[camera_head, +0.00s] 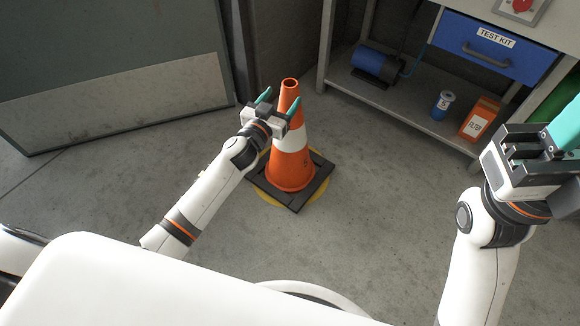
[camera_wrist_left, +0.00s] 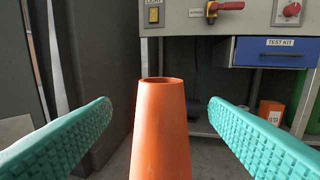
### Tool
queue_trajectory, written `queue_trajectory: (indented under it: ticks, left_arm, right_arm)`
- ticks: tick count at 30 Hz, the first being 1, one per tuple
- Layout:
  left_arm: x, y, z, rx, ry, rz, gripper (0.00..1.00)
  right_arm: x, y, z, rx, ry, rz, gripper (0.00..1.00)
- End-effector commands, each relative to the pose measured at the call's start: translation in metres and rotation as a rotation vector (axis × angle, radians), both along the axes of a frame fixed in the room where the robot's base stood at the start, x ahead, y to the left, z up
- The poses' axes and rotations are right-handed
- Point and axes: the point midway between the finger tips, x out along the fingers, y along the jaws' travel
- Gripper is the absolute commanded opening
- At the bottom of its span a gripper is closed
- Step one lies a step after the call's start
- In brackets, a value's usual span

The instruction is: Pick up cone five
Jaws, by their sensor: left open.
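An orange traffic cone (camera_head: 291,172) with a white band stands upright on a black square base (camera_head: 313,193) on the floor. My left gripper (camera_head: 279,98) is open, with one teal finger on either side of the cone's upper part. In the left wrist view the orange cone top (camera_wrist_left: 160,120) stands between the two spread fingers (camera_wrist_left: 158,135), with a gap visible on both sides. A number on the cone cannot be read. My right gripper (camera_head: 555,150) is at the right edge, away from the cone; its fingertips are partly cut off.
A yellow floor marking (camera_head: 266,196) shows under the cone's base. A workbench (camera_head: 402,107) with a blue test kit drawer (camera_head: 487,50) stands behind right. Its shelf holds a blue motor (camera_head: 374,66), a can (camera_head: 443,104) and an orange box (camera_head: 480,119). A grey panel (camera_head: 110,60) stands left.

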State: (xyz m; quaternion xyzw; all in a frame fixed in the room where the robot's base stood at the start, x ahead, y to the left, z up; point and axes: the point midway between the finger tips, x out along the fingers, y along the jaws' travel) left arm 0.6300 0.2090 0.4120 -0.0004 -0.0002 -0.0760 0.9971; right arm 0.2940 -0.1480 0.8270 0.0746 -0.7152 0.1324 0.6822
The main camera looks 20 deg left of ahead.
Motion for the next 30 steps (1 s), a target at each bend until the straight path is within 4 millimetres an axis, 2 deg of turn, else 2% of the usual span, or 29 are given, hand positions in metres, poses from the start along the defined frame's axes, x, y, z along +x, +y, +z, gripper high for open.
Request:
queue_trajectory:
  ticks: [5,13,23,30]
  left_arm:
    - [0.013,-0.002,-0.001,0.004,-0.003,-0.001,0.69]
    - [0.048,-0.008,-0.001,0.003,-0.001,0.0,0.69]
    - [0.054,-0.009,0.001,0.0,0.001,0.0,0.69]
    - [0.054,-0.009,0.001,0.0,0.001,0.0,0.32]
  right_arm:
    - [-0.002,0.0,0.001,-0.001,-0.024,-0.001,0.36]
    - [-0.011,0.002,0.01,-0.006,-0.087,-0.005,0.36]
    - [-0.012,0.002,0.014,-0.008,-0.094,-0.006,0.36]
    - [-0.012,0.002,0.014,-0.008,-0.094,-0.006,0.36]
